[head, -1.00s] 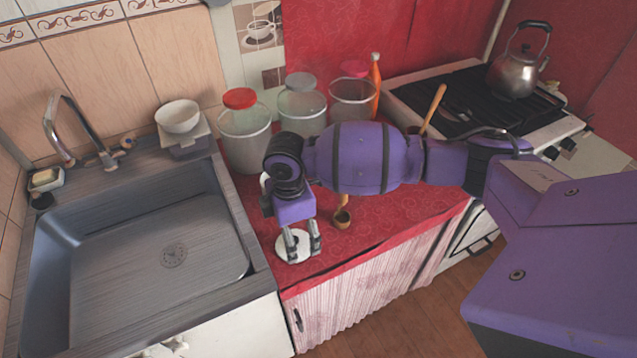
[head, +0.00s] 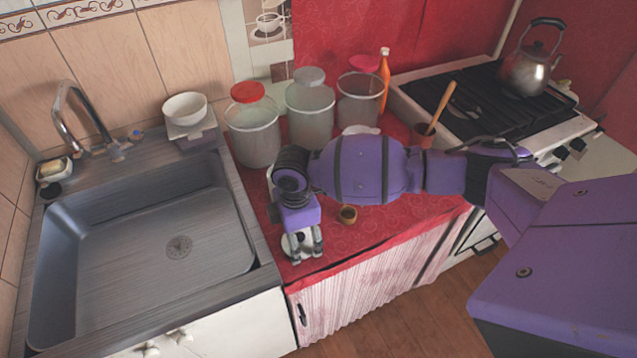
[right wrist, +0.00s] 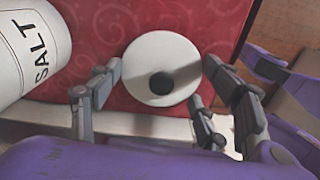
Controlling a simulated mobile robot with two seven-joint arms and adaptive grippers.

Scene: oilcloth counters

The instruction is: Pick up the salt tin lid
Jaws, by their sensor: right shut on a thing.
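The salt tin lid is a round white disc with a dark knob in the middle (right wrist: 160,52). It is near the front edge of the red counter, and part of it shows in the head view (head: 289,243). My right gripper (head: 307,255) is shut on the lid, with its fingers on either side of the rim in the right wrist view (right wrist: 163,70). I cannot tell whether the lid is clear of the cloth. The white salt tin (right wrist: 30,45), lettered SALT, lies to the left in the right wrist view. My left gripper is not in view.
Clear jars with red (head: 250,125), grey (head: 310,110) and pink (head: 358,98) lids and an orange bottle (head: 384,80) stand behind my arm. The sink (head: 150,230) is left, the stove (head: 480,100) right.

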